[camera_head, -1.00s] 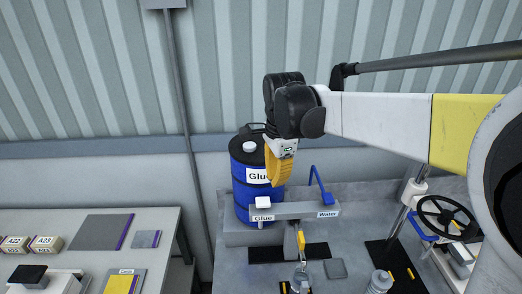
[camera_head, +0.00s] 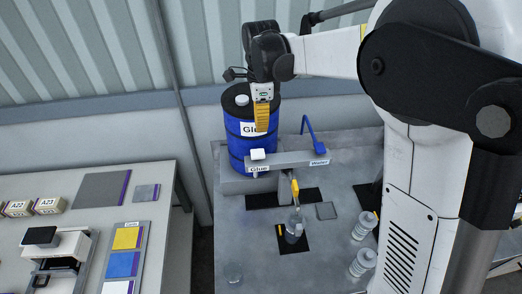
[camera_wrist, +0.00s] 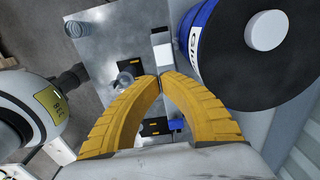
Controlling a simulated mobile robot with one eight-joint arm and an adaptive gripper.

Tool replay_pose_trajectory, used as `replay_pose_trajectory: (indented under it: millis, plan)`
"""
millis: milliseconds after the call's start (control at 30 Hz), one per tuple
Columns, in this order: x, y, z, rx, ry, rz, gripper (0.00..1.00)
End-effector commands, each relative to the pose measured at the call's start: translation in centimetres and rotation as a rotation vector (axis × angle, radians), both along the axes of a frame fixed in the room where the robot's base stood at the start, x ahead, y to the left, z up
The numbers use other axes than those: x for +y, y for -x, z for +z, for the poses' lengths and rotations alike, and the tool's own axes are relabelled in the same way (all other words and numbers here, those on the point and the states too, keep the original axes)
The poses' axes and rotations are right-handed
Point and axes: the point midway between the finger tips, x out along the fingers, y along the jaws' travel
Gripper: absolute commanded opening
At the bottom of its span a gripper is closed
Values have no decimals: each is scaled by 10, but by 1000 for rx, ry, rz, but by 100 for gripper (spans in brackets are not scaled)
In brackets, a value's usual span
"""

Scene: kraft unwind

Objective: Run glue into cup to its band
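The blue drum labelled Glue (camera_head: 240,157) stands at the back of the grey bench. A grey bar before it carries a Glue label and a white knob (camera_head: 257,154). A small clear cup (camera_head: 293,231) appears to stand on a black pad in front; a cup also shows in the wrist view (camera_wrist: 125,79). Its band and contents cannot be made out. My gripper (camera_head: 262,130) points down in front of the drum, above the white knob and apart from it. Its yellow fingertips meet in the wrist view (camera_wrist: 160,82), with nothing seen between them.
A blue lever (camera_head: 311,135) rises by the Water label (camera_head: 319,162). A yellow upright piece (camera_head: 295,188) stands behind the cup. Clear ribbed vessels (camera_head: 364,226) stand at the bench's right, and a low clear one (camera_head: 233,273) at front left. A table (camera_head: 90,178) with colour cards stands left.

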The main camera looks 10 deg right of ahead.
Motion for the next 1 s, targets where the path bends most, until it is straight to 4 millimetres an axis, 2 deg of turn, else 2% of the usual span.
replay_pose_trajectory:
  millis: [300,500,700,1000]
  plan:
    - [0,0,-68,0,0,0,0]
    - [0,0,-98,0,0,0,0]
    - [0,0,-110,0,0,0,0]
    - [0,0,-111,0,0,1,0]
